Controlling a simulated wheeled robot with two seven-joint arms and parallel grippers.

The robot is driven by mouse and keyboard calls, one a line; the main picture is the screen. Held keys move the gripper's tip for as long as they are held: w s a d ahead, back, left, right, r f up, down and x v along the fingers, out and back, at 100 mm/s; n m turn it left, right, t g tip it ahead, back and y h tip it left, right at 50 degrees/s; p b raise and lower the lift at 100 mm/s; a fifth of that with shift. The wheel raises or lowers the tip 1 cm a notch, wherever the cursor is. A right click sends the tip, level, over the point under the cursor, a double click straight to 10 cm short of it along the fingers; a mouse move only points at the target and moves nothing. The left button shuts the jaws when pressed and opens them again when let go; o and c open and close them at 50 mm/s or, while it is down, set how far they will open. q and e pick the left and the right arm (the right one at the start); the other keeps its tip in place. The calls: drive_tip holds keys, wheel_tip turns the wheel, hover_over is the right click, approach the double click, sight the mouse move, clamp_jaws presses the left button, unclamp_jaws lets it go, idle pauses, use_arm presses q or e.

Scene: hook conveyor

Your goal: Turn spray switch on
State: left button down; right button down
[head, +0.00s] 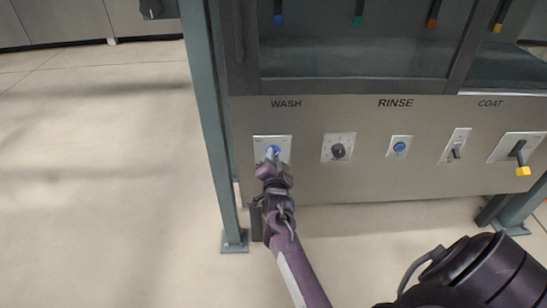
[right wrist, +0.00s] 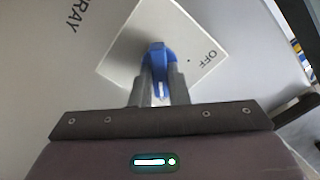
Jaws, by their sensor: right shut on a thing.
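The spray switch is a blue knob (right wrist: 157,57) on a white plate (right wrist: 118,52) in the right wrist view. The plate shows the word OFF to the right of the knob, and part of the word SPRAY stands on the panel at upper left. In the head view the knob (head: 273,150) is under the WASH label on the grey panel. My right gripper (head: 272,163) reaches it from below. In the right wrist view its two fingers (right wrist: 160,82) are shut on the knob, one on each side. The fingers hide part of the knob. My left gripper is not in view.
To the right on the panel are a black dial (head: 338,150), a blue button (head: 399,147), a small lever switch (head: 456,153) and a yellow-tipped lever (head: 522,171). A grey-green post (head: 208,110) stands left of the switch. Open floor (head: 110,180) lies further left.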

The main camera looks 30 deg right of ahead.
drive_tip(key=c, duration=1.4)
unclamp_jaws()
